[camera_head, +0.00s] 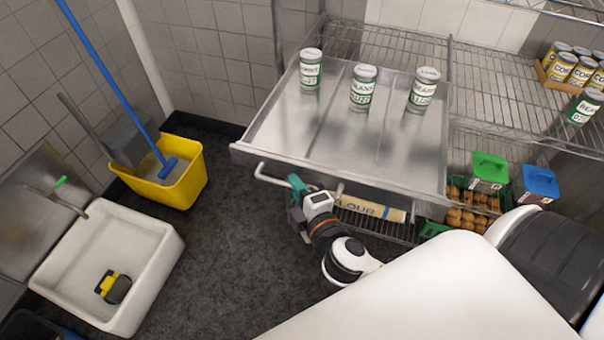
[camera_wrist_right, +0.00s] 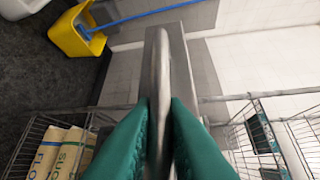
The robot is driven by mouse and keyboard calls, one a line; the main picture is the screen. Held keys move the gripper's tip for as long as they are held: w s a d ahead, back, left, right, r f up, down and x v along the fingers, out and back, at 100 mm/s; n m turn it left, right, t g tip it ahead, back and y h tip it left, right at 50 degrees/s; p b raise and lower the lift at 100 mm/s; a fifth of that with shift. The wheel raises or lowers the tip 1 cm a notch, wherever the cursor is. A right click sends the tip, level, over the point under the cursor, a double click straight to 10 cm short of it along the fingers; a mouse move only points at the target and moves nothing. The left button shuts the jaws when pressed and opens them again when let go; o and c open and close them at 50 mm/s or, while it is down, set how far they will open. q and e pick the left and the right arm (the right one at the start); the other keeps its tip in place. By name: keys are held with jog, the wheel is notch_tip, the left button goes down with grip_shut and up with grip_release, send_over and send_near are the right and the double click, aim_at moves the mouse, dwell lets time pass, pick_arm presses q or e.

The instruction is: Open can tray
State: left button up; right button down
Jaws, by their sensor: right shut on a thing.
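The can tray (camera_head: 277,136) is a flat steel tray pulled out from a wire shelf, with several green-and-white cans standing on it, one of them a bean can (camera_head: 363,87). A handle bar (camera_head: 268,177) runs along its front edge. My right gripper (camera_head: 297,186) is at the front of the tray, shut on this handle. In the right wrist view, the teal fingers (camera_wrist_right: 160,118) close on both sides of the grey handle bar (camera_wrist_right: 160,75). My left gripper is not in view.
A yellow mop bucket (camera_head: 185,185) and a white sink (camera_head: 150,270) are at the left. Flour bags (camera_head: 370,208) and a crate of brown food lie on the shelf below the tray. Corn cans (camera_head: 562,68) stand at the upper right. Dark floor (camera_head: 225,240) lies open between sink and shelf.

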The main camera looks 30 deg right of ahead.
jog(key=shift+s+a, duration=0.2)
jog(key=c, duration=1.5)
grip_release()
jog(key=shift+o, duration=0.2)
jog(key=s+r+b, duration=0.1)
jog(key=s+b, duration=0.2)
jog(key=s, duration=0.9)
jog(key=shift+a+r+b, duration=0.3)
jog(key=shift+a+r, duration=0.05)
jog(key=shift+a, duration=0.1)
